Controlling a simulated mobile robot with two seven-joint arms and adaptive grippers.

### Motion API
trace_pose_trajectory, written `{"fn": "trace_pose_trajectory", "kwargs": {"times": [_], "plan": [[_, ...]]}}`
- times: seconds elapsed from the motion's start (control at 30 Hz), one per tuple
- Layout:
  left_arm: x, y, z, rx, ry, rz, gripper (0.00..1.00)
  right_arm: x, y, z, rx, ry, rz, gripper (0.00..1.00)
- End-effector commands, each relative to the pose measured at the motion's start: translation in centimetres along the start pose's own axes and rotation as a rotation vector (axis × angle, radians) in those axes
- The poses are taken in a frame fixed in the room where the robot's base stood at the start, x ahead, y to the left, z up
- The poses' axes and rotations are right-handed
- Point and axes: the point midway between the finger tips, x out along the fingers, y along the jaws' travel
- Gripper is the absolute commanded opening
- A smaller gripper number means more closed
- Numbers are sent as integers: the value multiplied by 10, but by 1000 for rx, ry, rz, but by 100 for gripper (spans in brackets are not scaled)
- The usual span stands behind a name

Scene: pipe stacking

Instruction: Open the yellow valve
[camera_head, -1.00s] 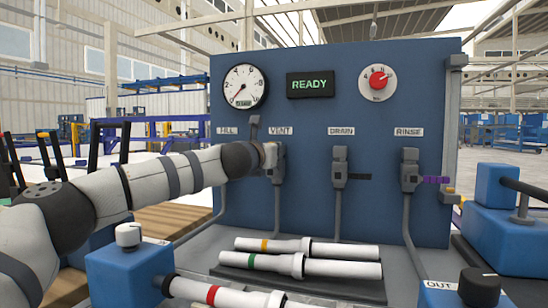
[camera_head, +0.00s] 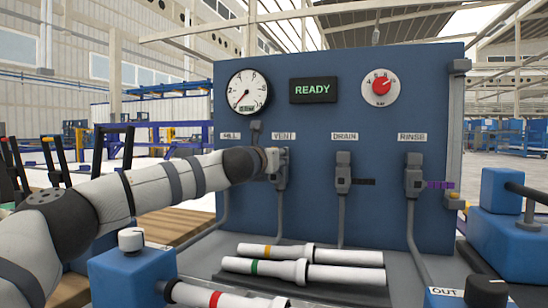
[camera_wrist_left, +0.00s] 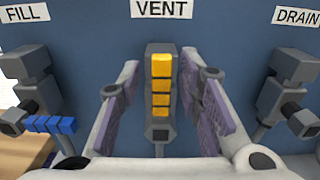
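The yellow valve handle (camera_wrist_left: 161,85) stands upright on the grey vent valve under the VENT label, in the left wrist view. My left gripper (camera_wrist_left: 158,97) is open, with one finger on each side of the yellow handle. Gaps show between the handle and both fingers. In the head view my left gripper (camera_head: 271,163) is at the vent valve (camera_head: 282,177) and hides the yellow handle. My right gripper is in neither view.
The blue panel (camera_head: 320,130) carries a gauge (camera_head: 247,92), a READY display (camera_head: 313,89) and a red knob (camera_head: 380,85). Neighbouring valves have blue (camera_wrist_left: 50,124), black (camera_head: 364,182) and purple (camera_head: 439,185) handles. White pipes (camera_head: 330,273) lie below.

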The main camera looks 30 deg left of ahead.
Motion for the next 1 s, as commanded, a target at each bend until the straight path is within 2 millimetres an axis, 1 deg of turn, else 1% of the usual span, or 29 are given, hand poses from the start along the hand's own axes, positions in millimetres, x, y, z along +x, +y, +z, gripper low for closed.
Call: {"fn": "trace_pose_trajectory", "kwargs": {"times": [0.07,0.17,0.27,0.4,0.5,0.6,0.73,1.0], "plan": [[-2,0,0,1,0,-1,32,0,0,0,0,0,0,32],[-13,0,0,1,1,-2,32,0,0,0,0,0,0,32],[-35,0,1,0,-1,-3,32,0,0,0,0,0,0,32],[-71,0,1,-1,-2,-2,32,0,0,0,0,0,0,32],[-94,1,0,-2,-2,-1,32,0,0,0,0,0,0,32],[-110,0,1,-1,-1,0,32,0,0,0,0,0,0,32],[-120,0,0,-1,-1,0,32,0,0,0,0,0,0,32],[-120,0,0,0,0,0,32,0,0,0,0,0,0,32]]}}
